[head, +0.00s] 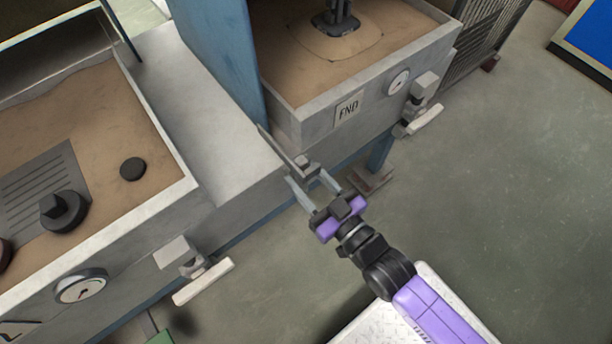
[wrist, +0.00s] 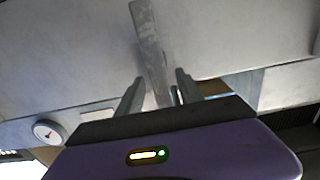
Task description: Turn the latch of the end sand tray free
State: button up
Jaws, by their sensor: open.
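The end sand tray (head: 308,122) is a grey box of brown sand with a plate that seems to read END. A narrow grey latch bar (head: 283,146) with a small block sits at its near left corner, slanting along the gap beside the grey ledge. My gripper (head: 307,178) is open at the bar's near end. In the wrist view the latch bar (wrist: 150,45) runs down between the two fingers of my gripper (wrist: 159,76). I cannot tell whether either finger touches it.
A second sand tray (head: 150,125) with a dark knob (head: 62,210) stands at left. White handles stick out from the second tray (head: 204,281) and the end tray (head: 424,121). A blue post (head: 222,60) rises between the trays. The floor at right (head: 510,190) is clear.

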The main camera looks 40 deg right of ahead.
grip_shut()
dwell(1.4)
